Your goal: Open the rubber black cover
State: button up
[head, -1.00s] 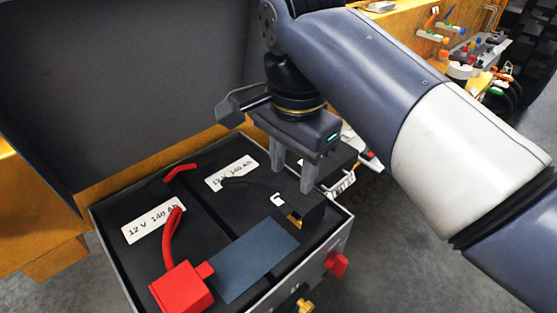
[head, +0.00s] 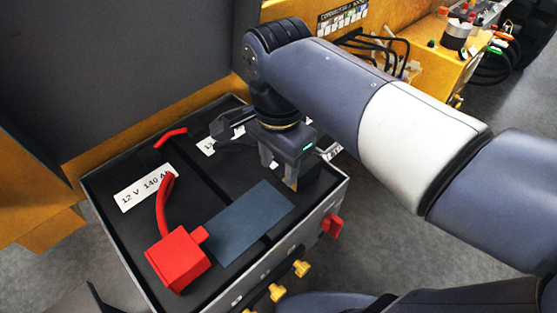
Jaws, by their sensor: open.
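The black rubber cover (head: 309,183) sits at the right end of the battery box (head: 337,196), mostly hidden behind my gripper (head: 280,174). A brassy piece shows at its lower edge. My gripper is open and points down at the cover, with one finger to the left and the other to the right near the brassy piece. Whether the fingers touch the cover cannot be told. A black cable running toward the cover is partly hidden behind the gripper.
A red cover (head: 180,260) with a red cable (head: 164,205) is at the front left of the box. A blue-grey plate (head: 248,222) lies in the middle. A large dark lid (head: 110,70) stands behind. Yellow knobs (head: 301,268) and a red knob (head: 332,225) project from the front.

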jog(key=shift+c, duration=0.2)
grip_shut()
dwell(0.3)
